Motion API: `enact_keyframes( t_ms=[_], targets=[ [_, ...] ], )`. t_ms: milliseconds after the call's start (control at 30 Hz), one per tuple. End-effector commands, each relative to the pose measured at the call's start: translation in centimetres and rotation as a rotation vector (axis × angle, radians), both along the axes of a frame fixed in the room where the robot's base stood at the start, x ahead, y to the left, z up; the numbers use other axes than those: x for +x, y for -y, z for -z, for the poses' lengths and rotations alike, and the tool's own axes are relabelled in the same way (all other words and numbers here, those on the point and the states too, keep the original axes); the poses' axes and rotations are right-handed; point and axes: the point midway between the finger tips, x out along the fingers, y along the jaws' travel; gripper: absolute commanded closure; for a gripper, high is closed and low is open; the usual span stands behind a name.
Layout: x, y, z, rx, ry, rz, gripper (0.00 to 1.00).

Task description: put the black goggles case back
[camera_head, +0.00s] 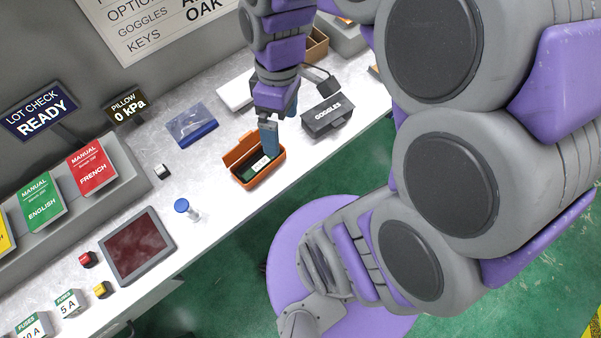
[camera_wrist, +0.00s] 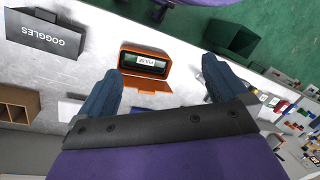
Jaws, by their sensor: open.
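A dark grey-black box labelled GOGGLES (camera_head: 327,117) stands on the bench to the right of my gripper. It also shows at the upper left of the wrist view (camera_wrist: 45,38). A dark flat piece (camera_head: 317,82) lies just behind it; I cannot tell whether it is part of the box. My gripper (camera_head: 281,132) is open, its blue fingers apart with nothing between them. It is above and beside an open orange case (camera_head: 241,153), which holds a dark item with a white label (camera_wrist: 147,87). The orange case shows between the fingers in the wrist view (camera_wrist: 163,57).
A blue-edged clear pouch (camera_head: 193,128), a tablet (camera_head: 137,246) and a blue-capped bottle (camera_head: 186,208) lie to the left. Manuals on a grey rack (camera_head: 100,191) line the back. A brown open box (camera_head: 316,46) stands behind the goggles box. Clear bench lies in front of the pouch.

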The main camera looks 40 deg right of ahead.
Motion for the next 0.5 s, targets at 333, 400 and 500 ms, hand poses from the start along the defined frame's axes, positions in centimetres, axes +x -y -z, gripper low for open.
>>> enact_keyframes(
  t_ms=[333,400,500],
  targets=[
    [-9.4,-3.2,0.9,-0.209,-0.029,0.529,0.0],
    [-10.3,-3.3,1.2,-0.228,-0.032,0.588,0.0],
    [-10.9,-3.2,1.4,-0.238,-0.031,0.635,0.0]
  ],
)
